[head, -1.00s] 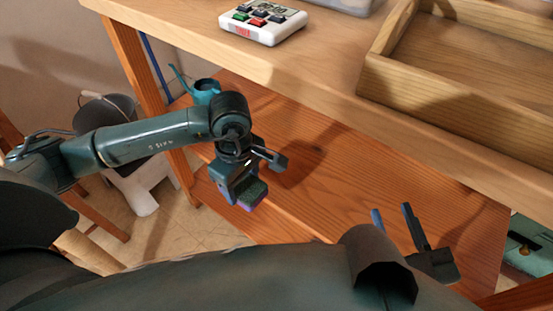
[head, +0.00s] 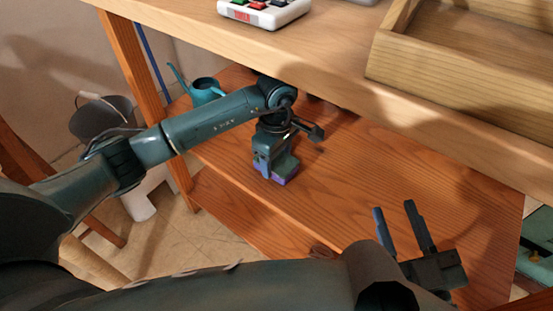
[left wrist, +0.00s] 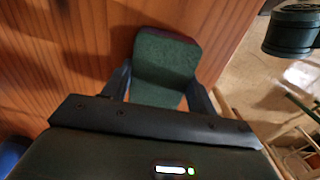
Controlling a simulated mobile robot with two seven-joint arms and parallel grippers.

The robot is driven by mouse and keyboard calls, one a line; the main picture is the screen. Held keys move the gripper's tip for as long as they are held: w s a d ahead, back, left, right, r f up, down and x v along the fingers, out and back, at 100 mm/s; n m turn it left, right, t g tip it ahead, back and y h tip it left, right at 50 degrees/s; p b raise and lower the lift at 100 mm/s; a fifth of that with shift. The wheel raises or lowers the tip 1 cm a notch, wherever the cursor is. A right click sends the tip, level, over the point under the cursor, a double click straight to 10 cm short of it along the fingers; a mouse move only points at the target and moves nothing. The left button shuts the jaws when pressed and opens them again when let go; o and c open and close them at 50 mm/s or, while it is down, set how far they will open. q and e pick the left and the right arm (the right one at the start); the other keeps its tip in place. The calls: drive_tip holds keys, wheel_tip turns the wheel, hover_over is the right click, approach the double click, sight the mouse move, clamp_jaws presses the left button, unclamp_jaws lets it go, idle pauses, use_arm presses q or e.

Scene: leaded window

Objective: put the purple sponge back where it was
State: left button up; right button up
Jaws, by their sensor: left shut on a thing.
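The purple sponge (head: 285,173) has a dark green top face, which shows in the left wrist view (left wrist: 165,60). My left gripper (head: 275,165) is shut on the sponge, with a finger on each side of it. It holds the sponge over the lower wooden shelf (head: 235,185), under the upper wooden top. I cannot tell whether the sponge touches the shelf. My right gripper (head: 400,222) is open and empty at the lower right, in front of the lower shelf.
A teal watering can (head: 203,90) stands at the shelf's back left. A grey bucket (head: 100,120) stands left. The shelf's middle is clear.

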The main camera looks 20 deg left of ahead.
sight(276, 160)
use_arm(q)
drive_tip(key=shift+f, duration=0.15)
drive_tip(key=o, duration=0.9)
wheel_tip(276, 160, up, 7)
drive_tip(key=shift+r+p, duration=0.1)
drive_tip(key=shift+p, duration=0.95)
drive_tip(key=shift+r, duration=0.4)
drive_tip(key=shift+s+f, duration=0.1)
